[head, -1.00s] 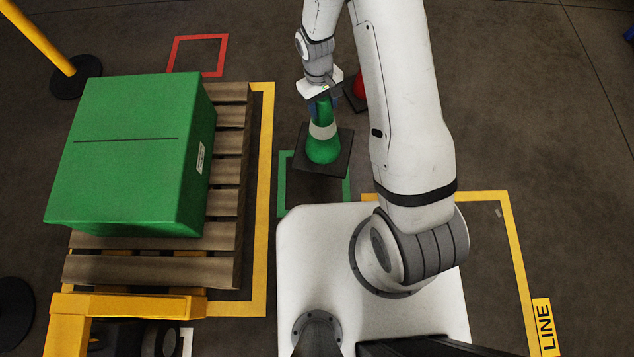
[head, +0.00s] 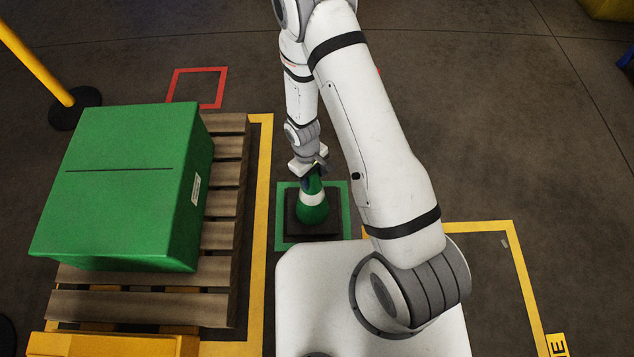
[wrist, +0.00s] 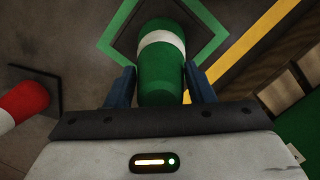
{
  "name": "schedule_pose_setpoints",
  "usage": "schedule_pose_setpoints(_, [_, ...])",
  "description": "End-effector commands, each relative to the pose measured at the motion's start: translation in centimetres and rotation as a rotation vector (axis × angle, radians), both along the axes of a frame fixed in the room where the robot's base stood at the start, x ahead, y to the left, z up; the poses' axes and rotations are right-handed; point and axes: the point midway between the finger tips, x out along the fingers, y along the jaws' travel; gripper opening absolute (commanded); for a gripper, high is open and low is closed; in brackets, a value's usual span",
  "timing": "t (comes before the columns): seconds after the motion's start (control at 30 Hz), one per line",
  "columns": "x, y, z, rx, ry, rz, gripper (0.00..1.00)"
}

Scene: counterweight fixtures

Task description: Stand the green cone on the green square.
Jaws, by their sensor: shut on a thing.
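The green cone (head: 313,211), with a white band and a dark square base, stands upright with its base inside the green square (head: 281,216), a green outline on the floor. My gripper (head: 313,180) is shut on the cone's upper part from above. In the wrist view the two blue fingers (wrist: 160,88) clasp the green cone (wrist: 160,75), and the green square (wrist: 118,32) frames its dark base. Whether the base touches the floor I cannot tell.
A green box (head: 125,190) sits on a wooden pallet (head: 228,200) to the left, edged by yellow floor tape (head: 262,200). A red square (head: 175,88) and a yellow post (head: 38,68) are farther back.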

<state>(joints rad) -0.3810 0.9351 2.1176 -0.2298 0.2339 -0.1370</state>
Motion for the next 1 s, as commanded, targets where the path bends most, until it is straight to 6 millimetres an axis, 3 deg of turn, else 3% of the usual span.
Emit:
schedule_pose_setpoints(0.17, [0.0, 0.0, -2.6, -0.001, 0.001, 0.0, 0.0])
schedule_pose_setpoints(0.53, [0.0, 0.1, -3.0, 0.0, 0.0, 0.001, 0.0])
schedule_pose_setpoints(0.57, [0.0, 0.0, -2.8, -0.001, 0.001, 0.001, 0.51])
schedule_pose_setpoints(0.8, [0.0, 0.1, -2.8, -0.001, 0.001, 0.001, 0.7])
schedule_pose_setpoints(1.0, [-0.1, 0.1, -2.8, -0.001, 0.001, 0.001, 0.7])
